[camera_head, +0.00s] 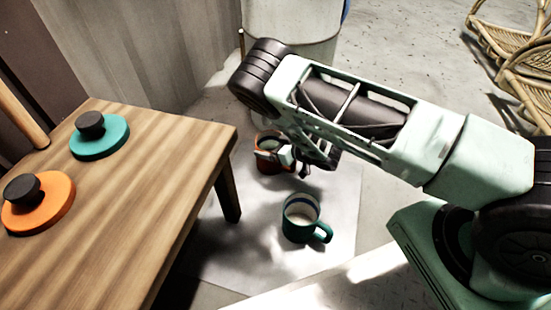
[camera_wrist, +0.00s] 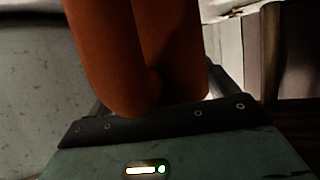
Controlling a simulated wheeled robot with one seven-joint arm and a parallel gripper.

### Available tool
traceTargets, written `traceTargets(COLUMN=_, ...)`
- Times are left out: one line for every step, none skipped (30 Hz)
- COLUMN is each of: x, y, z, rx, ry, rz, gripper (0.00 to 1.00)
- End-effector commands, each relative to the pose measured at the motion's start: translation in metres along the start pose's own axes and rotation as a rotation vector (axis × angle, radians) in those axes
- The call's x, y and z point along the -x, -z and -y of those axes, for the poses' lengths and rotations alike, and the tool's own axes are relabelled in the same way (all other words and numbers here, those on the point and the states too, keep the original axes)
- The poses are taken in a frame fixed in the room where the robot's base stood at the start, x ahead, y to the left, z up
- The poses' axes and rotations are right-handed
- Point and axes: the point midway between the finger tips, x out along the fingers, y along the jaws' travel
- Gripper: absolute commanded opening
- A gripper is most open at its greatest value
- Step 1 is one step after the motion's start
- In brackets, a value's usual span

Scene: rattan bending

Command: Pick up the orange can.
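The orange can (camera_head: 267,165), a mug-like vessel with a pale inside, is at the far side of the grey sheet, partly hidden by my gripper (camera_head: 287,156). In the wrist view the orange can (camera_wrist: 185,45) is very close, with a rounded part like a handle on its left. Parts of my fingers show at both sides of it, but their tips are hidden, so I cannot tell whether they press on it. Whether the can rests on the sheet or is raised is unclear.
A green mug (camera_head: 300,218) stands upright on the grey sheet (camera_head: 340,215), nearer than the orange can. The wooden table (camera_head: 150,190) at left carries teal (camera_head: 100,144) and orange (camera_head: 45,212) discs with black knobs. A pale bin (camera_head: 292,25) stands behind; rattan furniture (camera_head: 510,45) is upper right.

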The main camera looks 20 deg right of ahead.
Motion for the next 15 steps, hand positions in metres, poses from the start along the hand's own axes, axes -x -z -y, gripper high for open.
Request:
traceTargets(x=0.0003, y=-0.0004, z=0.0000, rx=-0.001, ry=0.000, rz=0.001, gripper=0.30)
traceTargets(x=0.0003, y=-0.0004, z=0.0000, rx=-0.001, ry=0.000, rz=0.001, gripper=0.22)
traceTargets(x=0.0001, y=0.0013, z=-0.0003, rx=0.000, ry=0.000, rz=-0.003, gripper=0.15)
traceTargets(x=0.0001, y=0.0013, z=-0.0003, rx=0.000, ry=0.000, rz=-0.003, gripper=0.15)
traceTargets(x=0.0001, y=0.0012, z=-0.0003, rx=0.000, ry=0.000, rz=-0.003, gripper=0.15)
traceTargets(x=0.0001, y=0.0011, z=-0.0003, rx=0.000, ry=0.000, rz=-0.003, gripper=0.15)
traceTargets(x=0.0002, y=0.0011, z=-0.0003, rx=0.000, ry=0.000, rz=-0.002, gripper=0.15)
traceTargets(x=0.0002, y=0.0011, z=-0.0003, rx=0.000, ry=0.000, rz=-0.002, gripper=0.15)
traceTargets(x=0.0002, y=0.0012, z=-0.0003, rx=0.000, ry=0.000, rz=-0.002, gripper=0.15)
traceTargets(x=0.0004, y=0.0014, z=-0.0003, rx=0.000, ry=0.000, rz=-0.002, gripper=0.15)
traceTargets(x=0.0005, y=0.0018, z=-0.0003, rx=0.000, ry=0.000, rz=-0.002, gripper=0.15)
traceTargets(x=0.0009, y=0.0026, z=-0.0003, rx=0.000, ry=0.000, rz=-0.002, gripper=0.15)
traceTargets(x=0.0012, y=0.0035, z=-0.0004, rx=0.000, ry=0.000, rz=-0.002, gripper=0.15)
traceTargets(x=0.0017, y=0.0046, z=-0.0004, rx=0.000, ry=0.000, rz=-0.002, gripper=0.15)
traceTargets(x=0.0024, y=0.0064, z=-0.0005, rx=-0.001, ry=-0.001, rz=-0.003, gripper=0.15)
